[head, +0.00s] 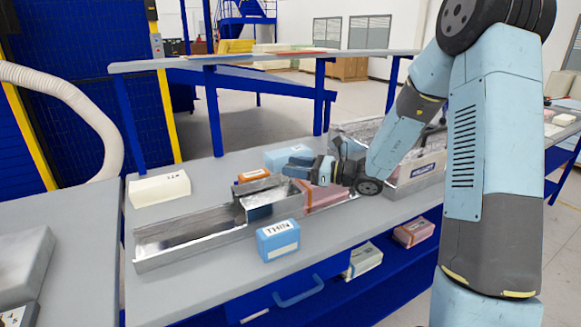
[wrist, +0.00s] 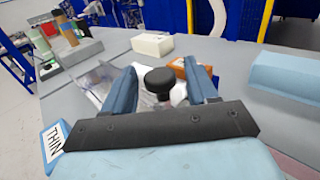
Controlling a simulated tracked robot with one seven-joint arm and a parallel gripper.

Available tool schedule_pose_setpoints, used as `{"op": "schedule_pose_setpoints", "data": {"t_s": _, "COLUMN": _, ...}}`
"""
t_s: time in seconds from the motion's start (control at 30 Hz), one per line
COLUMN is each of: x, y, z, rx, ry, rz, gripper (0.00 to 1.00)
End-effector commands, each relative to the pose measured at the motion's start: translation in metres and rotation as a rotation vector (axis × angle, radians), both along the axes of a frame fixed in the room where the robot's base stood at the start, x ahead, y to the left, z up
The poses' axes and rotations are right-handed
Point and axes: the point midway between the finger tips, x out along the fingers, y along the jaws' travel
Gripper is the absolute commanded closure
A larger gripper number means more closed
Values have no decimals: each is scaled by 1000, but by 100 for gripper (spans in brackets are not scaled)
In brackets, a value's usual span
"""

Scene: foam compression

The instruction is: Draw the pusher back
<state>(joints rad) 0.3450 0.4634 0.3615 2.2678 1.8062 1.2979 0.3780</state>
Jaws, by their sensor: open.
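The metal channel (head: 185,240) lies along the table, its left part empty. The silvery metal pusher (head: 266,200) sits in it around mid-length, just left of a pink foam block (head: 325,195). My gripper (head: 290,168) is above the pusher, its blue fingers pointing left. In the wrist view, a black round knob (wrist: 160,80) shows between the two open fingers of my gripper (wrist: 160,70), with visible gaps on both sides. The knob appears to belong to the pusher. Whether a finger touches it I cannot tell.
A blue box marked THIN (head: 278,240) stands in front of the channel. A white block (head: 160,188), an orange box (head: 252,175) and a light blue block (head: 285,157) are behind it. A metal bin (head: 415,172) stands at the right.

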Motion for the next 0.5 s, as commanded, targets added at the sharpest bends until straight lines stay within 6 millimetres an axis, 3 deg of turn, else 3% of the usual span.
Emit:
{"op": "schedule_pose_setpoints", "data": {"t_s": 0.17, "x": 4, "y": 12, "z": 0, "rx": -1, "ry": 0, "rz": 2, "gripper": 42}}
{"op": "schedule_pose_setpoints", "data": {"t_s": 0.5, "x": 5, "y": 14, "z": 0, "rx": -1, "ry": 0, "rz": 0, "gripper": 43}}
